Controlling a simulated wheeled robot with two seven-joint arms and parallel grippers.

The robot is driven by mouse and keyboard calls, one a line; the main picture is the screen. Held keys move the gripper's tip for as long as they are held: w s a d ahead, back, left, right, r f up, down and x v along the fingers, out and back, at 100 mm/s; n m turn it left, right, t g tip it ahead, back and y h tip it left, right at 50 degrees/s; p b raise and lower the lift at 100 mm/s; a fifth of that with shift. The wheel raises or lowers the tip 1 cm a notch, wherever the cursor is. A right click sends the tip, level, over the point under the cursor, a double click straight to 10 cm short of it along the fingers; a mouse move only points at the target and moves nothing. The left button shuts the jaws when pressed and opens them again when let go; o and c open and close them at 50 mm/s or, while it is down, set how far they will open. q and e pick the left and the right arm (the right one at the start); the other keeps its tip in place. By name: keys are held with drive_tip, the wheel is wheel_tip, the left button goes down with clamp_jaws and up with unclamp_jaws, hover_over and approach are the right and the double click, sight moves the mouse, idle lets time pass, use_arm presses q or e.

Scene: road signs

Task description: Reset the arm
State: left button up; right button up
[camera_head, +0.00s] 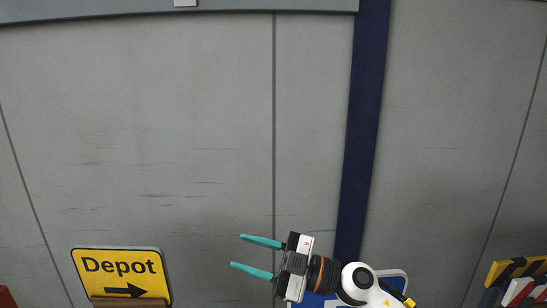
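My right gripper (250,255) shows at the bottom centre, with its two teal fingers pointing left. The fingers are spread apart, and nothing shows between them. Its white wrist comes in from the lower right. A yellow sign (120,265) reading "Depot" with a black arrow pointing right stands at the lower left, apart from the gripper. A blue and white sign (398,277) is partly hidden behind my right wrist. My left gripper is not in view.
The grey floor (180,140) is wide and clear, with a dark blue stripe (365,110) across it. Black-and-yellow (518,268) and red-and-white (519,290) striped pieces sit at the lower right edge. A grey edge (90,10) runs along the top left.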

drive_tip(key=w+d+f+m+t+h, duration=0.2)
drive_tip(key=d+m+t+h, duration=0.65)
drive_tip(key=m+t, duration=0.65)
drive_tip(key=s+d+f+m+g+h, duration=0.1)
drive_tip(key=s+d+f+m+h, duration=0.1)
drive_tip(key=d+f+m+h, duration=0.35)
drive_tip(key=s+d+f+m+g+h, duration=0.1)
drive_tip(key=s+d+f+m+h, duration=0.1)
drive_tip(key=d+f+h, duration=0.5)
drive_tip(key=s+d+f+n+g+y, duration=0.1)
drive_tip(key=s+d+f+g, duration=0.1)
drive_tip(key=s+f+g, duration=0.8)
drive_tip(key=s+d+f+n+g, duration=0.1)
drive_tip(key=s+d+f+g, duration=0.15)
drive_tip(key=s+f, duration=0.75)
drive_tip(key=s+a+f+g, duration=0.1)
drive_tip(key=s+f, duration=0.2)
drive_tip(key=f, duration=0.9)
drive_tip(key=s+f+g, duration=0.1)
drive_tip(key=s+f, duration=0.2)
drive_tip(key=f, duration=0.8)
drive_tip(key=s+d+f+g, duration=0.1)
drive_tip(key=s+d+f, duration=0.1)
drive_tip(key=s+f, duration=1.3)
drive_tip(key=shift+s+d+f, duration=0.3)
drive_tip(key=shift+s+d, duration=0.1)
drive_tip(key=shift+s, duration=0.25)
